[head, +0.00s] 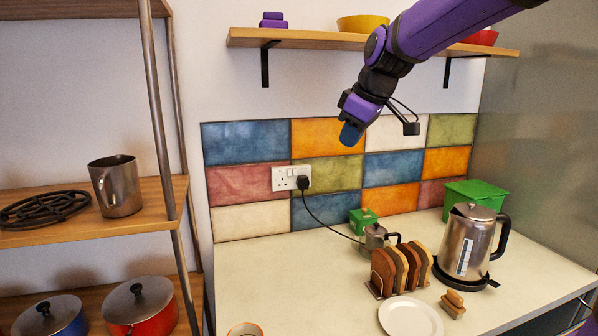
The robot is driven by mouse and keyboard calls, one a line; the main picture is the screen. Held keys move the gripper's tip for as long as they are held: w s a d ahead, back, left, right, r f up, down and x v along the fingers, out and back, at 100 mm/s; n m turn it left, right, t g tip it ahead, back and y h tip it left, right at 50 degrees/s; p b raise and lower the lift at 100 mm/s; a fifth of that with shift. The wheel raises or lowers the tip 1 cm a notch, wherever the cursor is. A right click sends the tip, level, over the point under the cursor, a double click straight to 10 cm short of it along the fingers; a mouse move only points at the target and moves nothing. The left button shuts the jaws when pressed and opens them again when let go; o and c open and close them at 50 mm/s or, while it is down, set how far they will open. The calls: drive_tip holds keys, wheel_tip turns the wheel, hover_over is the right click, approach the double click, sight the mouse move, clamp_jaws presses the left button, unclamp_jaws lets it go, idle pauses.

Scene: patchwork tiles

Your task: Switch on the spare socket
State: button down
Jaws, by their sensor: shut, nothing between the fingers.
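A white double wall socket (284,176) is fixed on the patchwork tiles above the counter. A black plug (303,182) sits in its right half, and the left half has no plug in it. The switches are too small for me to tell their positions. My gripper (349,136) hangs in front of the tiles, above and to the right of the socket.
A black cable (325,223) runs from the plug down to the counter (262,277). A toast rack (400,268), plate (410,318), small metal pot (376,237) and kettle (470,240) stand there. A wooden shelf (330,40) is above, metal-framed shelving (158,110) left. The counter's left part is mostly clear.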

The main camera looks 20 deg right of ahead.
sight(295, 172)
drive_tip(key=w+d+f+n, duration=0.1)
drive_tip(key=w+f+n, duration=0.1)
drive_tip(key=w, duration=0.7)
drive_tip(key=w+d+f+n+y, duration=0.1)
drive_tip(key=w+f+n, duration=0.2)
drive_tip(key=w, duration=0.7)
drive_tip(key=w+d+f+n+y, duration=0.1)
drive_tip(key=w+f+n, duration=0.2)
drive_tip(key=w, duration=0.6)
wheel_tip(295, 172, down, 2)
drive_tip(key=shift+w+d+f, duration=0.15)
drive_tip(key=shift+d+f, duration=0.1)
drive_tip(key=shift+d, duration=0.05)
drive_tip(key=w+a+f, duration=0.3)
drive_tip(key=w+f, duration=0.5)
drive_tip(key=shift+w+a+f, duration=0.2)
drive_tip(key=shift+a+f, duration=0.1)
drive_tip(key=shift+f, duration=0.05)
